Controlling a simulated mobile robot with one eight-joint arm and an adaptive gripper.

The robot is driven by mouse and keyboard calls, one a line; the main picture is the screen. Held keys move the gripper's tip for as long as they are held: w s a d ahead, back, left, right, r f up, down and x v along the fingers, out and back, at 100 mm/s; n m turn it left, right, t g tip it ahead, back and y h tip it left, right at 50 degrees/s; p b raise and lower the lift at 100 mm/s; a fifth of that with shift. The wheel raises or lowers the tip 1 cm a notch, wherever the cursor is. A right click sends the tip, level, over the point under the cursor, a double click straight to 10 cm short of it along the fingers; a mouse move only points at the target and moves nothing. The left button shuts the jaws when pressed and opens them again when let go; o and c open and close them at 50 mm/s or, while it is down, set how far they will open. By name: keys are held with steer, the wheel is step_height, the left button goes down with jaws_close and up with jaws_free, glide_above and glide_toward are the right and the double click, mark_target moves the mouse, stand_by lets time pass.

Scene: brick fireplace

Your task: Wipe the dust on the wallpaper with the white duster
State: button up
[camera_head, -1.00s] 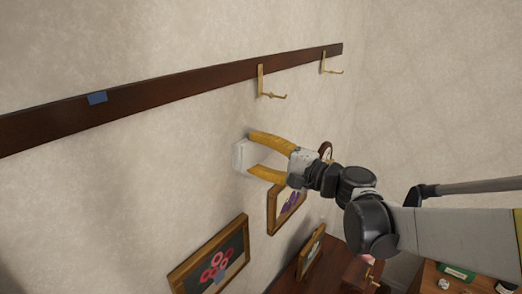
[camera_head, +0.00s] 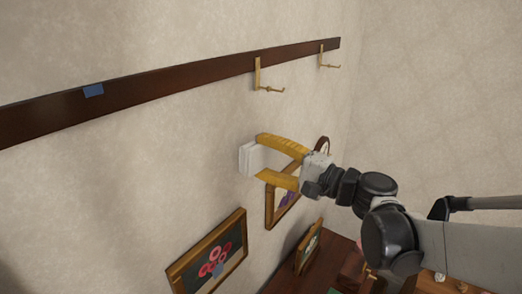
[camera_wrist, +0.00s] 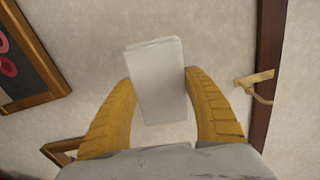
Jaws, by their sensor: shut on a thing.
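The white duster (camera_head: 248,158) is a pale block held between the yellow fingertips of my gripper (camera_head: 258,156). My gripper is shut on it. In the wrist view the duster (camera_wrist: 158,84) sits between the two yellow fingers of my gripper (camera_wrist: 158,88), its far end towards the wall. The beige wallpaper (camera_head: 150,165) lies just beyond the duster. I cannot tell whether the duster touches it. No clear dust mark shows on the wallpaper in either view; any dust behind the duster is hidden.
A dark wooden rail (camera_head: 180,85) with brass hooks (camera_head: 262,78) and a blue patch (camera_head: 93,90) runs above the gripper. A flower picture (camera_head: 210,255) hangs below left, and another frame (camera_head: 280,208) hangs just under the fingers. A dark wooden surface (camera_head: 325,270) lies lower right.

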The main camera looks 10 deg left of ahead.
steer(key=shift+s+d, duration=0.25)
steer(key=shift+d, duration=0.4)
steer(key=shift+v, duration=1.5)
